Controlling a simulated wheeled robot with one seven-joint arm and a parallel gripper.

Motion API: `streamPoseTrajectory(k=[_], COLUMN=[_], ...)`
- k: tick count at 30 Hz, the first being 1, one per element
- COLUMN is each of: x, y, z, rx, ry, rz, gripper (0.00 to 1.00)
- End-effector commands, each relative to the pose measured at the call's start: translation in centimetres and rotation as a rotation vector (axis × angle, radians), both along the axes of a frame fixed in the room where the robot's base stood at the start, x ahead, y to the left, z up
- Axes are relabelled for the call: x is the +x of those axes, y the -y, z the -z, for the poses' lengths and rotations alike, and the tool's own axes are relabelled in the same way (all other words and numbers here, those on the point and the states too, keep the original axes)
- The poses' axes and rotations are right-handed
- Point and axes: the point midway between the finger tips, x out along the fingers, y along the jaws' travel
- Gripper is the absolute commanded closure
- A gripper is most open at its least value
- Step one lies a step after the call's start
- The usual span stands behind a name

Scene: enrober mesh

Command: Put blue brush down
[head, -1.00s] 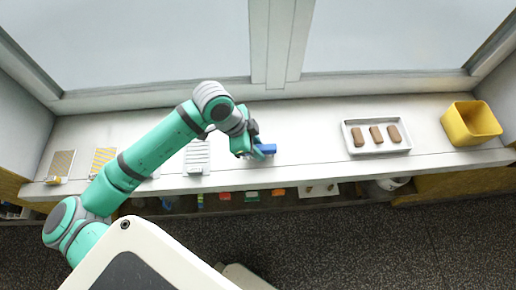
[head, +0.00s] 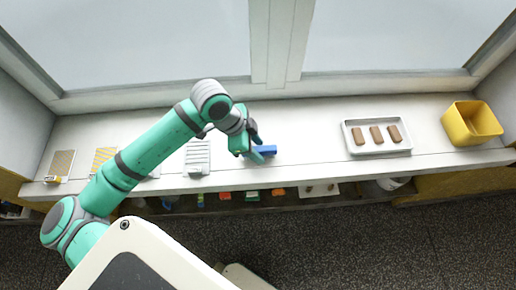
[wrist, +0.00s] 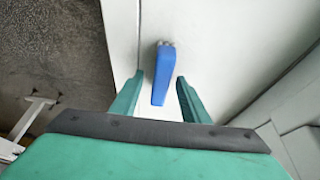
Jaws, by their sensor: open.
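The blue brush (head: 264,150) lies on the white counter (head: 310,149), right at my gripper (head: 256,153) in the head view. In the wrist view the blue brush (wrist: 160,76) lies between and ahead of the two green fingers of my gripper (wrist: 158,88). A gap shows on both sides of its handle, so the fingers are open and not touching it. Its small greyish end points away from my gripper. In the head view my gripper partly hides the brush.
A white tray (head: 349,138) with three brown bars stands to the right, and a yellow bin (head: 471,124) stands at the far right. A ridged white piece (head: 198,157) lies left of my gripper. Several small items sit on a shelf below the counter's front edge.

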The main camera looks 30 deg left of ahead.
Motion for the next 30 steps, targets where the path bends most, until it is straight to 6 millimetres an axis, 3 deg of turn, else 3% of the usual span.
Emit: streamPoseTrajectory(k=[9, 15, 21, 30], x=[-1.5, -2.2, -2.5, -2.6], y=[-2.2, -3.1, -3.5, -3.4], z=[-5.9, -8.6, -9.8, -9.9], rx=[0.004, 0.003, 0.001, 0.000], ry=[0.003, 0.002, 0.001, 0.001], rz=[-0.004, -0.006, -0.005, -0.004], gripper=[0.58, 0.58, 0.58, 0.58])
